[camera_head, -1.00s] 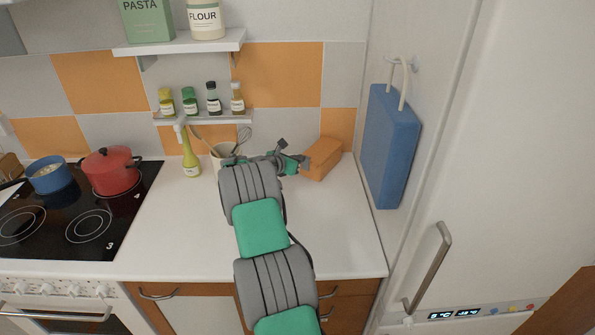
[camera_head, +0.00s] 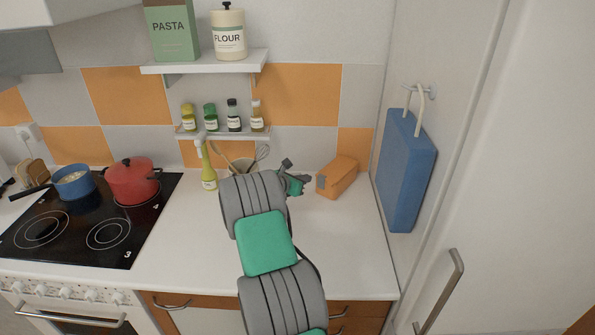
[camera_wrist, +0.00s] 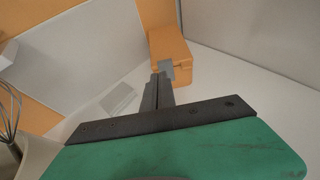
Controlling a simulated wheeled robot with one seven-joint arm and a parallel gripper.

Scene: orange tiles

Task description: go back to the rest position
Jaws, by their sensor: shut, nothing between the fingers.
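My gripper (camera_head: 296,181) is at the back of the white counter, at the end of my grey and green arm. In the wrist view my gripper (camera_wrist: 157,92) has its fingers together with nothing between them. An orange box-like thing (camera_head: 340,176) with a grey patch on its front sits on the counter just right of my gripper, apart from it in the head view. It also shows beyond the fingertips in the wrist view (camera_wrist: 170,52). My arm hides part of the counter.
A utensil holder (camera_head: 243,165) with a whisk and a yellow-green bottle (camera_head: 208,172) stand left of my gripper. A spice shelf (camera_head: 220,133) hangs above. A blue bag (camera_head: 404,170) hangs on the right wall. Red (camera_head: 132,184) and blue (camera_head: 73,184) pots sit on the stove. The counter (camera_head: 345,245) right of my arm is clear.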

